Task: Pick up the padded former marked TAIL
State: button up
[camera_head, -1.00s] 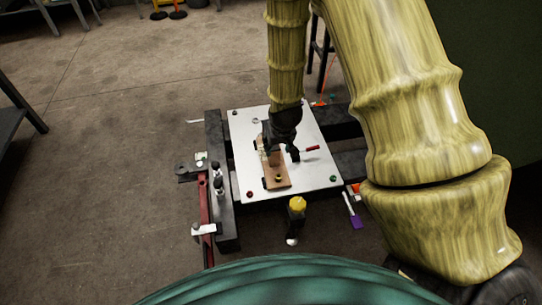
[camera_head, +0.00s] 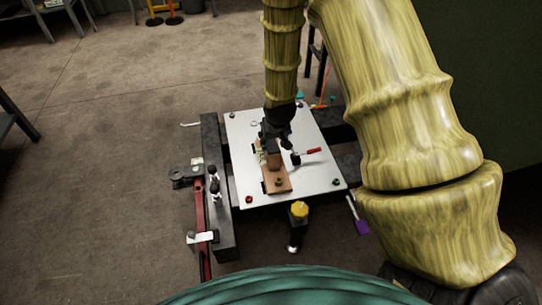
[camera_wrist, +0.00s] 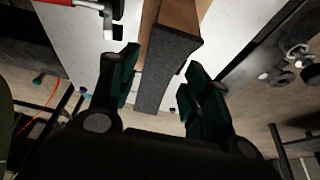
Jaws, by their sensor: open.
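A brown wooden former (camera_head: 277,178) with dark pads lies on the pale metal plate (camera_head: 318,178). No TAIL marking is legible on it. My gripper (camera_head: 276,146) is over the far end of the former, pointing down. In the wrist view, my gripper (camera_wrist: 162,72) is open, with its two green-padded fingers on either side of the former's dark grey padded end (camera_wrist: 168,60). I see gaps between the fingers and the pad. I cannot tell how far the fingertips are above the plate.
A red-handled clamp (camera_head: 311,151) sits just right of the former. A yellow-topped post (camera_head: 299,210) stands at the plate's near edge. A dark beam (camera_head: 222,190) and a red bar clamp (camera_head: 201,220) run along the left.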

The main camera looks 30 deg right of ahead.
aim_at(271, 145)
jog(key=b+x, duration=0.2)
jog(key=x, duration=0.3)
jog(key=shift+s+a, duration=0.1)
jog(key=shift+c, duration=0.2)
grip_shut()
